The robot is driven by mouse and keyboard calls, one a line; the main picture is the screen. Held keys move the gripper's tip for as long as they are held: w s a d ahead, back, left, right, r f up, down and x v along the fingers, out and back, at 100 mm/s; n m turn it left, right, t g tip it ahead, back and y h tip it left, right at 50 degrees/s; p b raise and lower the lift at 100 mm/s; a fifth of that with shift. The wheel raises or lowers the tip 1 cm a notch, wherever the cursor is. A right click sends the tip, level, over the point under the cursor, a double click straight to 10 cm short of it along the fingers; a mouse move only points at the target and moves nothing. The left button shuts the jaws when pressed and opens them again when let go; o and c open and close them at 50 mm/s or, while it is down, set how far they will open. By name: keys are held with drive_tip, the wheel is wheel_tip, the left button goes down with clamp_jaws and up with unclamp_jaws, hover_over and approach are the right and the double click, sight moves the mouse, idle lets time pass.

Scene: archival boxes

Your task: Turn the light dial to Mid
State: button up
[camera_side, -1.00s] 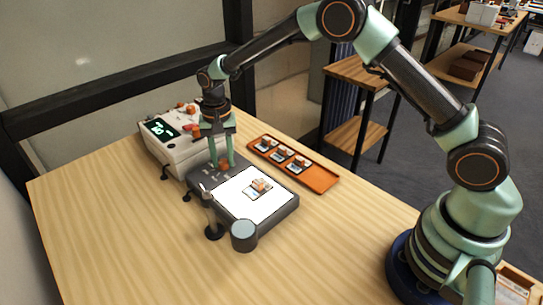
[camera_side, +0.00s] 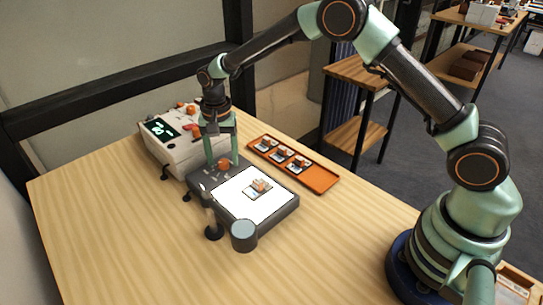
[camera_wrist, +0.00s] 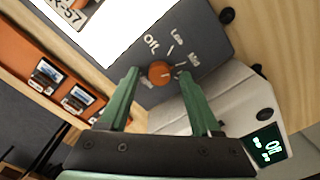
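The orange light dial (camera_wrist: 158,72) sits on the dark edge panel of the light box (camera_wrist: 225,50), with printed labels and tick marks around it. "Off" is readable; the other labels are small and partly hidden. I cannot tell which mark the dial points to. In the side view the dial (camera_side: 224,164) shows at the back corner of the light box. My gripper (camera_wrist: 158,76) is open, with one green finger on each side of the dial and nothing held. In the side view my gripper (camera_side: 222,163) points down over it.
A white instrument (camera_side: 175,145) with a green-lit display stands close behind the light box. An orange tray (camera_side: 318,178) with several slides lies to the right. A slide (camera_side: 258,188) lies on the lit panel. A grey cylinder (camera_side: 243,236) stands at the front.

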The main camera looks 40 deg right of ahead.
sight(223, 161)
wheel_tip(223, 161, up, 12)
idle(0.7)
drive_tip(key=s+d+r+n+t, duration=0.35)
drive_tip(key=s+d+r, duration=0.25)
drive_tip(key=s+r, duration=0.4)
drive_tip(key=s+d+f+n+t, duration=0.1)
drive_tip(key=s+d+n, duration=0.1)
drive_tip(key=s, duration=0.4)
drive_tip(key=s+d+n+t, duration=0.1)
drive_tip(key=s+d+n, duration=0.2)
drive_tip(key=s, duration=0.3)
drive_tip(key=shift+s+f, duration=0.25)
drive_tip(key=shift+f, duration=0.1)
